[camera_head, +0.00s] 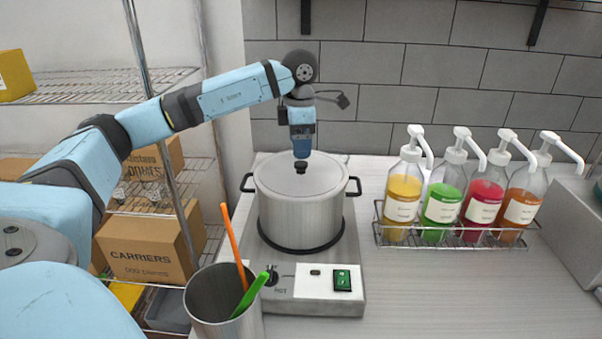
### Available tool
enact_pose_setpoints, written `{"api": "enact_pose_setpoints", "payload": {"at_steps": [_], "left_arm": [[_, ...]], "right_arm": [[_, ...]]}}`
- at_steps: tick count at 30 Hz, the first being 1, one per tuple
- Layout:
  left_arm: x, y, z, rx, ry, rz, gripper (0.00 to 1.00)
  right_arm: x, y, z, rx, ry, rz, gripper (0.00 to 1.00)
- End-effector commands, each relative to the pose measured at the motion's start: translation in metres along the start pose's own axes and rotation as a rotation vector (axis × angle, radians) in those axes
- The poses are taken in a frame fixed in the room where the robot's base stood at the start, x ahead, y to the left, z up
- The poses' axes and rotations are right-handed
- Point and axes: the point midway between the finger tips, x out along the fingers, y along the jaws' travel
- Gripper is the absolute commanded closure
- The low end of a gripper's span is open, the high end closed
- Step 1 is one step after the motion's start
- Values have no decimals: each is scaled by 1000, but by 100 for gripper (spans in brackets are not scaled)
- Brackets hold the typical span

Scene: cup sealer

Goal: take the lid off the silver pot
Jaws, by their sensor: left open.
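The silver pot (301,217) stands upright on a hot plate, with two dark side handles. Its silver lid (325,179) is on the pot and has a black knob (301,167) in the middle. My left gripper (302,152) points down from above, directly over the knob. It is open, and its tips are at or just above the knob; I cannot tell whether they touch it. My right gripper is not in view.
The hot plate (318,304) has a green switch. A metal cup (212,300) with orange and green utensils stands at its front left. A wire rack (455,240) of pump bottles stands to the right. The counter (440,295) in front of the rack is clear. Wire shelves with boxes (150,245) are at left.

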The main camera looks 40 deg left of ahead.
Motion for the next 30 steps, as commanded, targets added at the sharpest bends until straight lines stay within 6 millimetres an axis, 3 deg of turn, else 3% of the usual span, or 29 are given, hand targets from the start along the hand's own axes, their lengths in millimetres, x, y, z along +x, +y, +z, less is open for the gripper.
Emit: {"api": "enact_pose_setpoints", "payload": {"at_steps": [9,18,26,30], "left_arm": [[42,-1,1,0,3,-1,35],[50,-1,2,0,0,0,35],[50,-1,2,0,0,0,92],[49,-1,2,0,0,0,94]], "right_arm": [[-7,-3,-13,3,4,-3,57],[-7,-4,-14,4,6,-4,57],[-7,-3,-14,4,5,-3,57],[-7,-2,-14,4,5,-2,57]]}}
